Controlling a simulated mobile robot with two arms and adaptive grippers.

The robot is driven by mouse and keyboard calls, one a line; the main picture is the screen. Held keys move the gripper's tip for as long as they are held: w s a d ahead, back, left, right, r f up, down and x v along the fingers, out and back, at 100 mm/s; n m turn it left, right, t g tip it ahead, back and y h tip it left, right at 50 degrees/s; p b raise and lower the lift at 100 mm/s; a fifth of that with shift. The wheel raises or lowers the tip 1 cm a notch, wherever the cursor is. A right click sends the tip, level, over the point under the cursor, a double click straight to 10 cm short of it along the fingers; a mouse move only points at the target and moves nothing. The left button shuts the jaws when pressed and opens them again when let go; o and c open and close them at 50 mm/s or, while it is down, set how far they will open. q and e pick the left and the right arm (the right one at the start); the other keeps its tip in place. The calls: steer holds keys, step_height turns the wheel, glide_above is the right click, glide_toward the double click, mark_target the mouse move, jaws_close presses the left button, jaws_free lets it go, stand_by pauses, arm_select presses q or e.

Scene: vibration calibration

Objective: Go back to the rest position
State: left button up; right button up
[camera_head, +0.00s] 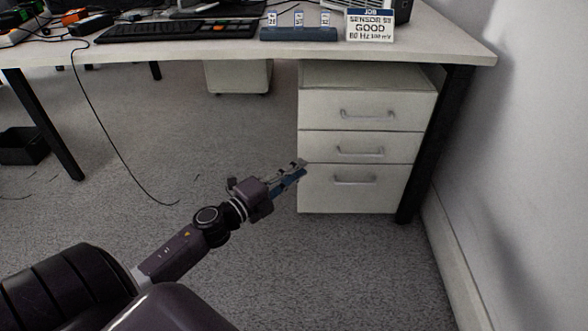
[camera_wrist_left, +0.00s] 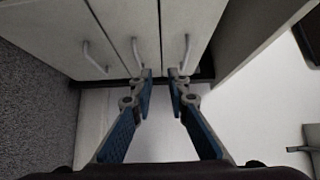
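My left gripper (camera_head: 298,172) reaches in from the lower left in the head view, in front of the white drawer cabinet (camera_head: 367,103). In the left wrist view its two blue-padded fingers (camera_wrist_left: 160,82) stand apart with a gap between them and nothing held. The cabinet's drawers and handles show beyond the fingertips in that view. I cannot tell whether the fingertips touch the cabinet; the wrist view suggests free space between the fingers. My right gripper is in neither view.
A white desk (camera_head: 250,50) spans the top, with a keyboard (camera_head: 178,31), a blue rack (camera_head: 298,33) and a job sign (camera_head: 370,25) on it. Black desk legs (camera_head: 434,145) and a wall (camera_head: 530,150) stand at the right. A cable (camera_head: 110,135) hangs to the floor. Carpet at the centre is clear.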

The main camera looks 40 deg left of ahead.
arm_select(q)
steer(key=shift+s, duration=0.45)
